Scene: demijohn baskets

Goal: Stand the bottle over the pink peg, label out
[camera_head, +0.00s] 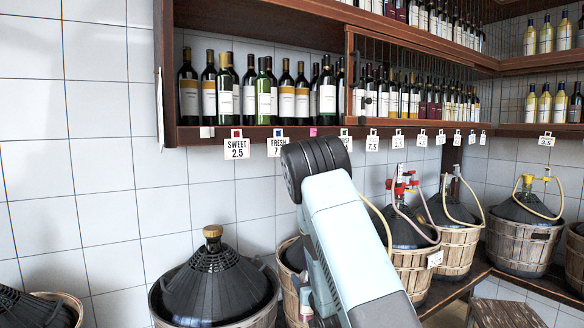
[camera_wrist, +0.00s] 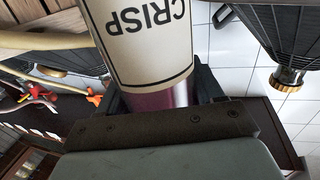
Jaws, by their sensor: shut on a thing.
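The bottle (camera_wrist: 145,45) fills the upper middle of the wrist view. It has a cream label with a black border and the word CRISP, upside down in that picture, and purple below it. My gripper (camera_wrist: 162,98) is shut on the bottle, with dark fingers at both sides of the purple part. In the head view my arm hides most of the gripper and bottle. A small pink mark (camera_head: 313,132), seemingly the pink peg, shows on the lower shelf's front edge, just above my arm's dark joint. Whether a card hangs under it is hidden.
The wall shelf (camera_head: 215,135) holds a row of bottles (camera_head: 263,92) behind the pink mark. Price cards (camera_head: 237,148) hang along its edge. Demijohns in baskets stand below, one at the lower left (camera_head: 213,285) and several at the right (camera_head: 523,235). Tiled wall at left is clear.

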